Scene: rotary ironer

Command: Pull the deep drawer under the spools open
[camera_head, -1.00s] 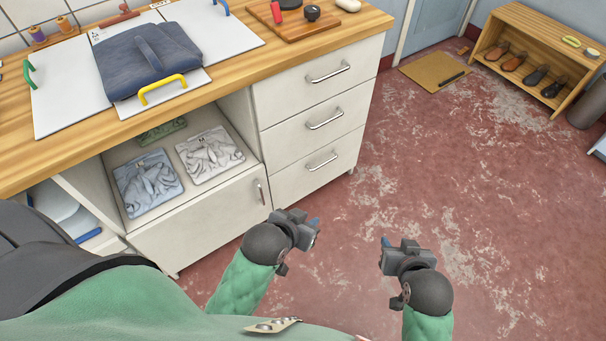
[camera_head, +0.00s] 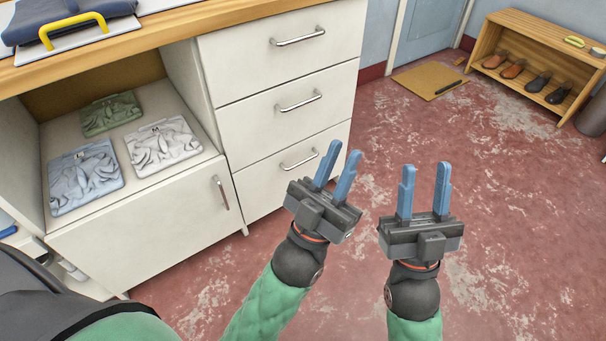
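The white counter cabinet has a stack of three drawers, top (camera_head: 245,60), middle (camera_head: 245,113) and bottom (camera_head: 265,178), each shut with a silver bar handle. I cannot tell which front is the deep drawer, and the spools are out of view. Left of the stack, a closed lower panel (camera_head: 150,230) has an upright handle (camera_head: 220,192). My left gripper (camera_head: 343,152) is open and empty, right of the bottom drawer's handle in the picture and apart from it. My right gripper (camera_head: 426,170) is open and empty over the floor, further right.
Folded garments in blue (camera_head: 85,178), white (camera_head: 163,145) and green (camera_head: 110,113) lie on the open shelf. A wooden shoe rack (camera_head: 530,60) and a tan mat (camera_head: 430,80) are at the back right. The red floor (camera_head: 500,220) between is clear.

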